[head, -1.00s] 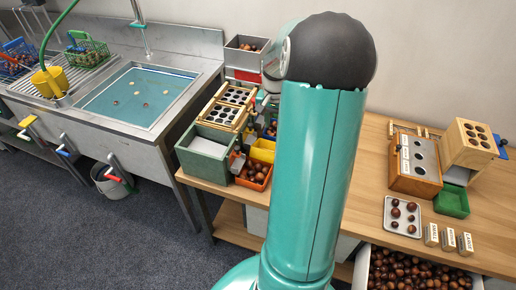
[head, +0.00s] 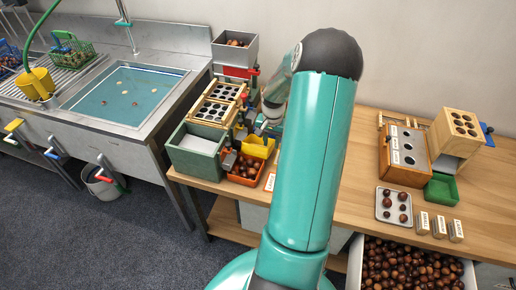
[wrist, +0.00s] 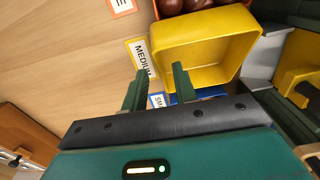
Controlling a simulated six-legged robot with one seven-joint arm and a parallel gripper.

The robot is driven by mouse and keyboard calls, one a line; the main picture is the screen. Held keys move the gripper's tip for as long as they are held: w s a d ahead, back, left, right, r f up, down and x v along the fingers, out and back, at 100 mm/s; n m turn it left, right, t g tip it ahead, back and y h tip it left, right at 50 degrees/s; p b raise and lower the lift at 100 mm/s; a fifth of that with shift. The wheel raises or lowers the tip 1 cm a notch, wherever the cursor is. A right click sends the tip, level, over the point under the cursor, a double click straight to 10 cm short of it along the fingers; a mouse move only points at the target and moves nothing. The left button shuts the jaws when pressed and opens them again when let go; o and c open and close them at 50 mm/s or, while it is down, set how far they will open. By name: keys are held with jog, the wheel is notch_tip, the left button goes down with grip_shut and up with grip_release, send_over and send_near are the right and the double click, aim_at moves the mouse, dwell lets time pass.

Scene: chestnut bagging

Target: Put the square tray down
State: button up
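A small square metal tray (head: 379,206) lies flat on the bench at the right in the head view, with several chestnuts on it. It does not show in the wrist view, and my gripper is well to its left. In the wrist view my gripper (wrist: 158,72) has its two dark green fingers apart, with no tray between them. The fingertips are at the near left corner of a yellow bin (wrist: 240,50); contact cannot be told. In the head view the yellow bin (head: 258,147) is at the left bench end, and my arm partly hides the gripper.
An orange bin (head: 236,178) of chestnuts stands next to the yellow bin, with a green-grey box (head: 183,160) to its left. A wooden hole block (head: 402,176), green bin (head: 441,190) and label blocks (head: 439,227) surround the square tray. A chestnut crate (head: 353,270) is below.

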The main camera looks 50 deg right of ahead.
jog(key=shift+f, duration=1.5)
grip_shut()
